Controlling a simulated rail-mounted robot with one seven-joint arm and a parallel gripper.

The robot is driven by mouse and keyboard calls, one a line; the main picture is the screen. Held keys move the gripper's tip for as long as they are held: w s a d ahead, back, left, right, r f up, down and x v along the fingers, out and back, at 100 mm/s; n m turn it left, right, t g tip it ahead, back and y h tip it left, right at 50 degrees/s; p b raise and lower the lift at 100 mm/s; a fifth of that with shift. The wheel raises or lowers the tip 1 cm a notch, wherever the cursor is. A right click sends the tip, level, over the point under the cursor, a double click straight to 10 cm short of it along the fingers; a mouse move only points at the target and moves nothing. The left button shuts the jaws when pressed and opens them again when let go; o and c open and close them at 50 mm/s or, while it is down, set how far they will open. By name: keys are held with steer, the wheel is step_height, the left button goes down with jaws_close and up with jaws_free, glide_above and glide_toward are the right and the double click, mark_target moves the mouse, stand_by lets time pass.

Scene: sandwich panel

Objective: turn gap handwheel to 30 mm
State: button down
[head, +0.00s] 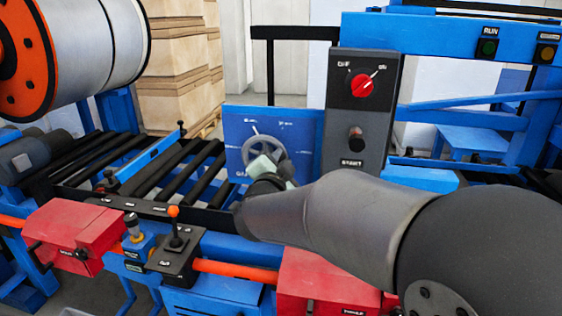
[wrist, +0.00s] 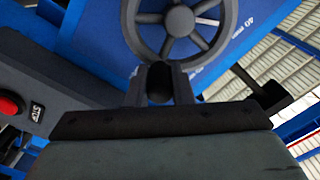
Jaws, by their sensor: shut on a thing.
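The gap handwheel (head: 264,149) is a grey spoked wheel on a blue panel (head: 237,122) with white scale marks around it. In the wrist view the handwheel (wrist: 178,25) fills the top middle, with its rim and several spokes visible. My gripper (wrist: 160,82) is at the lower rim of the wheel in that view, its dark jaws shut on the rim or its handle; which of the two I cannot tell. In the head view my gripper (head: 268,172) covers the lower part of the wheel. The pointer's exact reading is too small to tell.
A dark control box (head: 358,115) with a red switch (head: 362,86) stands right of the panel. A black lever box with an orange knob (head: 173,211) and red boxes (head: 75,237) sit in front. Black rollers (head: 150,165) lie to the left.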

mark_target(268, 140)
steer(key=shift+r, duration=0.15)
steer(key=shift+a+r+n+p, duration=0.25)
steer(key=shift+r+n+p, duration=0.4)
steer(key=shift+n+p, duration=0.55)
steer(key=n+p, duration=0.1)
steer(key=r+n+p, duration=0.1)
steer(key=shift+w+a+n, duration=0.1)
steer(key=shift+a+n, duration=0.25)
steer(key=shift+n, duration=0.05)
steer(key=n+p, duration=0.1)
steer(key=a+n+p, duration=0.1)
steer(key=r+n+p, duration=0.1)
steer(key=n, duration=0.1)
steer(key=shift+w+a+r+p, duration=0.1)
steer(key=shift+w+a+p, duration=0.05)
steer(key=shift+a+p, duration=0.2)
steer(key=shift+a+n+p, duration=0.4)
steer(key=shift+n+p, duration=0.45)
steer(key=shift+n, duration=0.35)
steer(key=c, duration=1.3)
jaws_free()
steer(key=shift+a, duration=0.1)
